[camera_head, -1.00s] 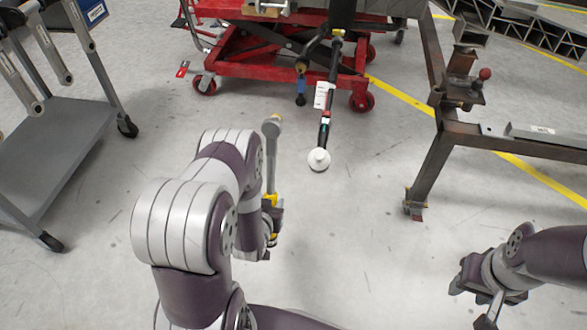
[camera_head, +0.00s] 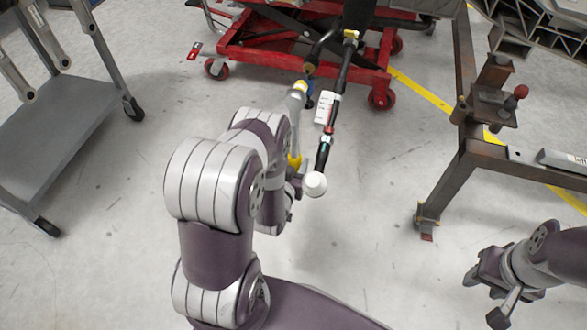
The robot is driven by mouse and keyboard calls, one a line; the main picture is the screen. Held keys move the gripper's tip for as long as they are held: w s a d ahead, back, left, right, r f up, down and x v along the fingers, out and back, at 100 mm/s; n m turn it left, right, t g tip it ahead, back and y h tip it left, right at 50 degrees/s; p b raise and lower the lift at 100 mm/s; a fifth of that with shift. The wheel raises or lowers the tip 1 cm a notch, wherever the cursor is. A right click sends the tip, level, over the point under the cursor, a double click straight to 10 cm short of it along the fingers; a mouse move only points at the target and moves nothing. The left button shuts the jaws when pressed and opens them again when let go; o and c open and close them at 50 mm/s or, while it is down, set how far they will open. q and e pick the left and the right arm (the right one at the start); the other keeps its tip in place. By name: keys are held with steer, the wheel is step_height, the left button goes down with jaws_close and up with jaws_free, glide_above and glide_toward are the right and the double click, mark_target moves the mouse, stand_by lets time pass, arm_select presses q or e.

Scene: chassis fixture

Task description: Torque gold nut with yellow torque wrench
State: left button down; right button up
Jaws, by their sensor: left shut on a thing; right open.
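My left gripper (camera_head: 292,182) is shut on the yellow torque wrench (camera_head: 294,160), partly hidden behind my own arm. The wrench's grey shaft points up and away from me, and its far end (camera_head: 299,88) appears just left of the black chassis part. That black part (camera_head: 341,80) runs down to a white ball-shaped end (camera_head: 314,184). Small gold-coloured spots show at the part's top (camera_head: 350,35) and on its left branch (camera_head: 309,69). I cannot tell which is the gold nut, or whether the wrench touches anything. My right gripper (camera_head: 488,294) is open and empty at the lower right.
A red wheeled lift (camera_head: 245,55) stands at the back under the chassis part. A grey cart (camera_head: 60,135) is at the left. A rusty steel frame (camera_head: 440,185) with a red-knobbed clamp (camera_head: 495,102) is at the right. The floor between is clear.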

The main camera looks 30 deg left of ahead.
arm_select(q)
steer(key=shift+w+a+r+b, duration=0.1)
steer(key=shift+w+a+b, duration=0.1)
steer(key=shift+w, duration=0.45)
steer(key=shift+w+a+f+b, duration=0.1)
steer(key=shift+w+b, duration=0.15)
steer(key=shift+w, duration=0.4)
steer(key=shift+w+a+r+b, duration=0.1)
steer(key=shift+w+a+b, duration=0.1)
steer(key=shift+w, duration=0.45)
steer(key=shift+w+a+b, duration=0.2)
steer(key=shift+w+b, duration=0.1)
steer(key=shift+w, duration=0.7)
steer(key=shift+a, duration=0.2)
steer(key=shift+a+m+y, duration=0.3)
steer(key=shift+a, duration=0.35)
steer(key=shift+a+r, duration=0.1)
steer(key=shift+a, duration=0.1)
steer(key=shift+s+a+m, duration=0.3)
steer(key=shift+a, duration=0.25)
steer(key=shift+a+p, duration=0.15)
steer(key=shift+p, duration=0.15)
steer(key=shift+s+a+r, duration=0.1)
steer(key=shift+a, duration=0.3)
